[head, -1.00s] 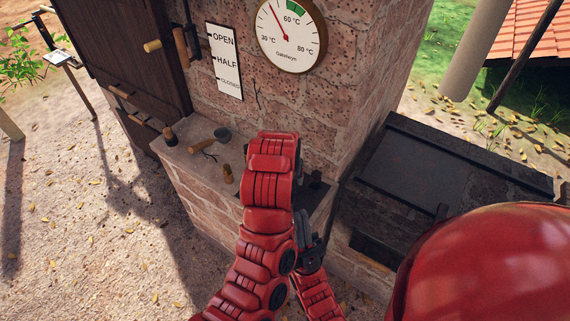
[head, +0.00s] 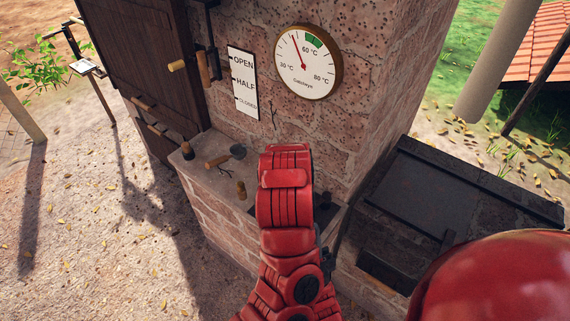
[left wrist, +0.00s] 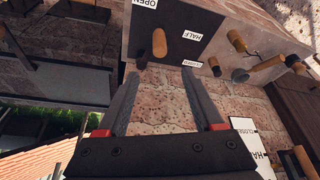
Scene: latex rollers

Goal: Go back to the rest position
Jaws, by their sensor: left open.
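My left gripper (left wrist: 160,80) is open and empty in the left wrist view, its two dark fingers well apart in front of the brick wall. Beyond the fingertips is a dark plate (left wrist: 199,22) with OPEN, HALF and CLOSED labels and a wooden knob (left wrist: 159,42). The fingers look clear of the knob. In the head view my red arm rises in the middle, in front of the stone ledge, and hides the gripper and part of the ledge. My right gripper cannot be made out.
A round gauge (head: 308,62) and an OPEN/HALF/CLOSED sign (head: 243,82) are on the brick wall. On the ledge are a wooden-handled tool (head: 217,161), a dark cup (head: 237,151) and a wooden peg (head: 241,190). A dark-topped block (head: 450,185) stands right of the ledge. Open ground lies left.

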